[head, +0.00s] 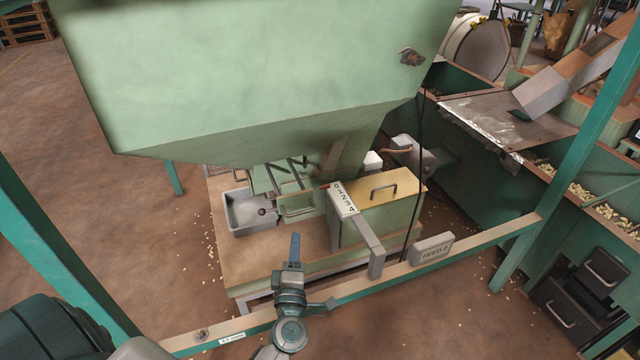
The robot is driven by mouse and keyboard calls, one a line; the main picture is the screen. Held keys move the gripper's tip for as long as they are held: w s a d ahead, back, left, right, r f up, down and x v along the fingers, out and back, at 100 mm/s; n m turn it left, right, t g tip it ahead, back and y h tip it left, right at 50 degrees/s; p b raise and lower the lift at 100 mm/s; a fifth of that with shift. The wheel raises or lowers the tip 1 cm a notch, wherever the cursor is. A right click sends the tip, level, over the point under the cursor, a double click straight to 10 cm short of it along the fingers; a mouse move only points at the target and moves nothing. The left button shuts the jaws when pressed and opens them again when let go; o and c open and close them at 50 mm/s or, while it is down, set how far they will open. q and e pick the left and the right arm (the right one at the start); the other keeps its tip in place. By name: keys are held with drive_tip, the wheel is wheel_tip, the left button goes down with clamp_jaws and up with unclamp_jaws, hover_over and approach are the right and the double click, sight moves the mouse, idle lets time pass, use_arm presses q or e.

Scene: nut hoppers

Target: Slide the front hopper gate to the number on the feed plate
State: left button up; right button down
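The feed plate (431,250) is a grey block on the front rail; its lettering looks like "FEED 2". The front hopper gate (297,206) is a pale green piece with a bar handle, low under the green hopper (250,80). A white number scale (343,200) is right of the gate, with a small red mark (325,186) near its upper end. My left gripper (294,240) points up the picture, below the gate and apart from it. Its blue fingers overlap edge-on, so their opening is hidden. My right gripper is out of view.
A green front rail (375,285) crosses between teal posts at left and right. A yellow-topped box (375,190) with a handle stands right of the scale. A grey tray (247,212) is left of the gate. A dark cable hangs at right.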

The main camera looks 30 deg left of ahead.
sight(301, 213)
use_arm(q)
drive_tip(key=x, duration=0.3)
drive_tip(key=f+x, duration=0.1)
drive_tip(key=x, duration=0.7)
drive_tip(key=shift+w+d+f, duration=0.15)
drive_tip(key=shift+w+f, duration=0.1)
drive_tip(key=shift+w, duration=0.15)
clamp_jaws()
